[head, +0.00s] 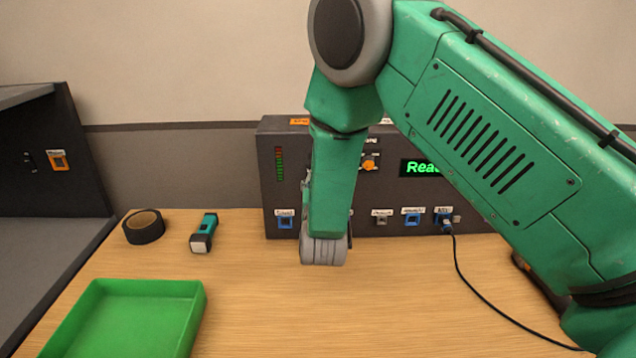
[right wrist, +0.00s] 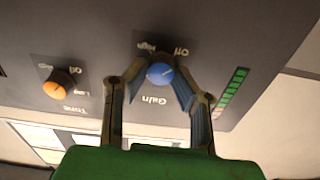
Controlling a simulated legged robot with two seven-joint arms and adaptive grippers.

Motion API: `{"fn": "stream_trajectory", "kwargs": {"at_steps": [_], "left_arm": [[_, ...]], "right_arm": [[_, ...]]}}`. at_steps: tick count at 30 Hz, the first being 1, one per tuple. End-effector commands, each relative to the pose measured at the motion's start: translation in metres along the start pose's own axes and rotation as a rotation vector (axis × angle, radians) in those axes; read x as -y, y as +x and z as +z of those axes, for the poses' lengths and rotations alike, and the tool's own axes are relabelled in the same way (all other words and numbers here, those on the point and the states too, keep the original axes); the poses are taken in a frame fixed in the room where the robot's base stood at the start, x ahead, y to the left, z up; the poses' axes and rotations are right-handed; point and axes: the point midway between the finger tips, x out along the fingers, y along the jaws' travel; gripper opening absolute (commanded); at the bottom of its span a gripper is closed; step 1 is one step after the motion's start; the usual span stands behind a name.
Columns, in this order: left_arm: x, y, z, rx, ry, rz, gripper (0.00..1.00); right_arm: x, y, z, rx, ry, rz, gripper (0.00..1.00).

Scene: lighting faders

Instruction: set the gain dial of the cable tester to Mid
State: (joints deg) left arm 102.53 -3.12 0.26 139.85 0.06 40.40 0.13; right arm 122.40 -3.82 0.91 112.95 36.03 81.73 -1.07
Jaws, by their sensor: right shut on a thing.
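The cable tester (head: 385,225) is a dark box at the back of the table, partly hidden by my right arm. Its blue gain dial (right wrist: 159,73) shows in the right wrist view, upside down, with "Gain" printed beside it. Labels at the dial's far side read "Off" and what looks like "High"; I cannot tell where the pointer stands. My right gripper (right wrist: 160,82) is shut on the dial, one finger on each side. In the head view my arm hides the dial and the fingers. My left gripper is not in view.
An orange tone dial (right wrist: 57,84) sits beside the gain dial. The tester has a green-lettered display (head: 422,168) and a cable (head: 457,270) plugged in at the right. A tape roll (head: 144,226), a flashlight (head: 204,233) and a green tray (head: 125,320) are on the left.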

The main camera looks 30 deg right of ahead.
Motion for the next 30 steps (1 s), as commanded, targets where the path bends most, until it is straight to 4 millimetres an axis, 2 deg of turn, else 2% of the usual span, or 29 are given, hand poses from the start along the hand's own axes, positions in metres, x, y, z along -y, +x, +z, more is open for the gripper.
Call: {"fn": "stream_trajectory", "kwargs": {"at_steps": [8,30], "left_arm": [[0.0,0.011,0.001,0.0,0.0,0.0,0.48],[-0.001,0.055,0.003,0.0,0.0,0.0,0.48]], "right_arm": [[0.003,0.0,0.003,0.004,0.199,-0.009,0.0],[0.001,0.0,0.005,0.007,0.902,-0.006,0.0]]}}
